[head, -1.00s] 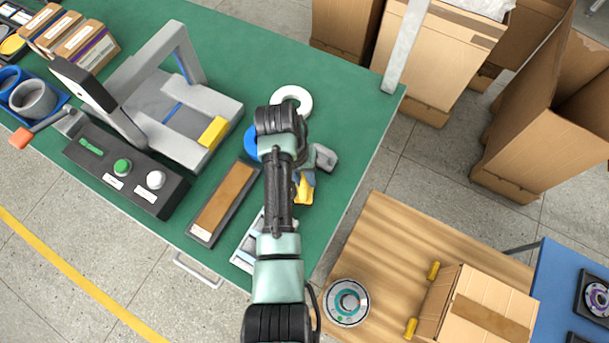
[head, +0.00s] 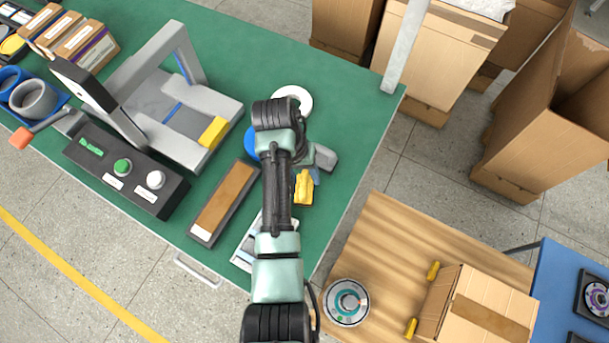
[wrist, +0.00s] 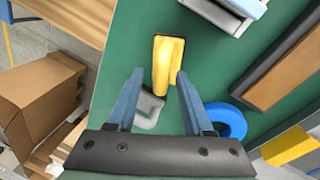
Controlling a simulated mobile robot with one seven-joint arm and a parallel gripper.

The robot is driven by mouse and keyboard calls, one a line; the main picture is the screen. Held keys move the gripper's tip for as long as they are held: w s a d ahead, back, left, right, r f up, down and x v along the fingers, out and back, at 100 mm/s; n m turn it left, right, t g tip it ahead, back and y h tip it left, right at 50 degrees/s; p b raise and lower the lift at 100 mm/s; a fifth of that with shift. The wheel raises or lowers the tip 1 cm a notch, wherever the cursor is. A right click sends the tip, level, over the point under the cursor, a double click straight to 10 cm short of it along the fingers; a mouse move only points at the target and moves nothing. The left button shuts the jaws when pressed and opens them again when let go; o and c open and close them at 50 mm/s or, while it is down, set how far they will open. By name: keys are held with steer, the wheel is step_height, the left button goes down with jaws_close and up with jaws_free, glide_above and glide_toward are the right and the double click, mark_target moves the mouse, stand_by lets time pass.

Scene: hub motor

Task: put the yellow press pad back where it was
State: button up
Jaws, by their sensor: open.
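A yellow piece (head: 303,188) lies on the green table beside my arm. I cannot tell for sure which yellow piece is the press pad.
A blue ring (wrist: 226,121) and a grey looped piece (wrist: 150,112) lie near my fingers. A white ring (head: 306,101), a brown-topped bar (head: 222,202) and a black button box (head: 125,168) are on the table.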

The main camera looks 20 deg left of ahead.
step_height(320, 180, up, 11)
steer(key=a+p, duration=0.1)
steer(key=a, duration=0.1)
steer(key=shift+s+f+p, duration=0.2)
steer(key=shift+p, duration=0.1)
steer(key=w+r+t+y, duration=0.3)
steer(key=w+r+t, duration=0.5)
steer(key=w+r, duration=0.65)
steer(key=d+r+m+t, duration=0.1)
steer(key=d+r+t, duration=0.15)
steer(key=r, duration=0.65)
steer(key=d+r+t, duration=0.1)
steer(key=r+t, duration=0.3)
steer(key=r, duration=0.4)
steer(key=s+d+r+t, duration=0.2)
steer(key=s+r+t, duration=0.2)
steer(key=r, duration=0.5)
steer(key=s+d+r+t, duration=0.3)
steer(key=s+r, duration=0.4)
steer(key=r, duration=0.3)
steer(key=s+d+r+m+t, duration=0.1)
steer(key=s+d+r+t, duration=0.2)
steer(key=r, duration=0.7)
steer(key=s+t, duration=0.2)
steer(key=shift+s+r+h, duration=0.15)
steer(key=shift+s+h, duration=0.25)
